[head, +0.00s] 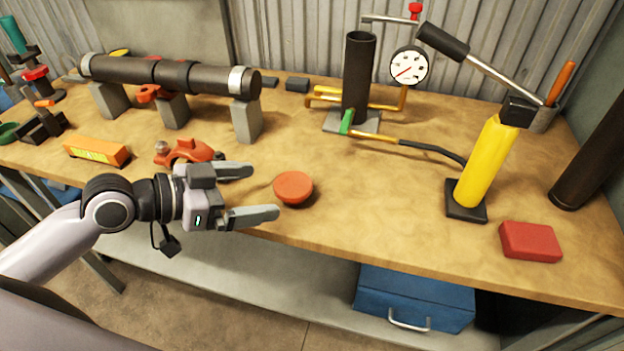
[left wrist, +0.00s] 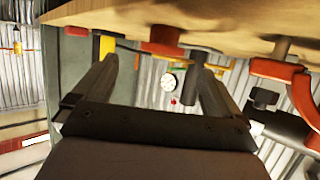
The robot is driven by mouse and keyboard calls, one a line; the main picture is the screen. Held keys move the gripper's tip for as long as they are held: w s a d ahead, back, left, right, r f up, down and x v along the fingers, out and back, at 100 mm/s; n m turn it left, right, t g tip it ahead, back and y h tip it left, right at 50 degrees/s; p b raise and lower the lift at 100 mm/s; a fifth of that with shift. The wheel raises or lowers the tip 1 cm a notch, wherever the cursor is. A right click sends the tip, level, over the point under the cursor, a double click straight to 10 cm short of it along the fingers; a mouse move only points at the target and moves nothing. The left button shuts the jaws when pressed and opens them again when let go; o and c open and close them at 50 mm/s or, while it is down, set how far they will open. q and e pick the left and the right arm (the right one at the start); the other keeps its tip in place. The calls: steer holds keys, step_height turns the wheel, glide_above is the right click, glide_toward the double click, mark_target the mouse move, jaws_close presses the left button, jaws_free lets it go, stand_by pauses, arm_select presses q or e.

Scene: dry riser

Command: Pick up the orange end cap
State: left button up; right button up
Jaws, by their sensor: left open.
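The orange end cap (head: 293,187) is a round, flat-topped disc lying on the wooden workbench (head: 400,215) near its front edge. My left gripper (head: 262,191) is open and empty just left of the cap, its two fingers pointing right toward it. The nearer fingertip is close to the cap's lower left side; I cannot tell whether they touch. In the left wrist view, which is upside down, the cap (left wrist: 160,40) hangs from the bench at the top, beyond and between the open fingers (left wrist: 157,66). My right gripper is not in view.
An orange clamp (head: 185,153) lies close behind my left gripper. A dark pipe (head: 170,75) rests on grey blocks. An upright black tube (head: 358,75), a gauge (head: 409,66), a yellow pump (head: 484,160) and a red box (head: 530,241) stand further right. Bench right of the cap is clear.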

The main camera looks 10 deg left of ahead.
mark_target(276, 190)
arm_select(q)
steer(key=shift+w+d+f, duration=0.15)
steer(key=shift+w+d, duration=0.35)
steer(key=shift+a+f+p+x, duration=0.1)
steer(key=shift+f+p+x, duration=0.1)
steer(key=shift+x, duration=0.8)
steer(key=shift+a+f+p+x, duration=0.1)
steer(key=shift+f+p+x, duration=0.05)
steer(key=shift+x, duration=0.85)
steer(key=shift+a+f+p+x, duration=0.1)
steer(key=shift+f+p+x, duration=0.1)
steer(key=shift+x, duration=0.8)
steer(key=shift+r, duration=0.1)
steer(key=c, duration=1.3)
steer(key=shift+o, duration=0.2)
